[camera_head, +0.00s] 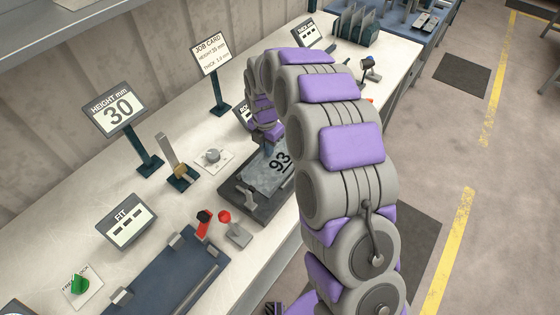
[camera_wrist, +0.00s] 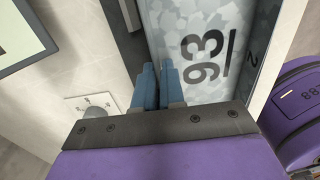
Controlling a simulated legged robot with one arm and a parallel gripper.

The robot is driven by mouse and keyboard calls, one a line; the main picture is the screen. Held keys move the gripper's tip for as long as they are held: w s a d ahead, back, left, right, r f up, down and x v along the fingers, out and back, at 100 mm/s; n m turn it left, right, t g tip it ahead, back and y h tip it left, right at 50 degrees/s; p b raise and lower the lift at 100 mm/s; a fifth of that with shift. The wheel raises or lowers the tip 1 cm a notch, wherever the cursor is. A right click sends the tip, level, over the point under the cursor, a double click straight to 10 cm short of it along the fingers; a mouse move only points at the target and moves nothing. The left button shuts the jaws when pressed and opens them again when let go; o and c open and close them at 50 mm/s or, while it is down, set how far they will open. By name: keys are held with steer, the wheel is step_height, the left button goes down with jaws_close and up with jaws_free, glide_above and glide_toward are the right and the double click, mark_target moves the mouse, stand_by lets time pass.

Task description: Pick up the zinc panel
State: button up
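The zinc panel (camera_head: 265,172) is a grey, mottled plate marked 93. It lies in a dark fixture (camera_head: 240,192) on the bench. In the wrist view the panel (camera_wrist: 225,45) fills the upper middle, with its number sideways. My gripper (camera_head: 268,140) points down at the panel's far end in the head view, partly hidden by my arm. In the wrist view its two blue fingers (camera_wrist: 159,75) overlap the panel's left edge and stand close together with a narrow gap. I cannot tell whether they touch the panel or have any part of it between them.
Red-knobbed levers (camera_head: 226,217) and a blue bed (camera_head: 165,280) are nearer. Slotted racks (camera_head: 358,25) stand at the back.

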jaws_close()
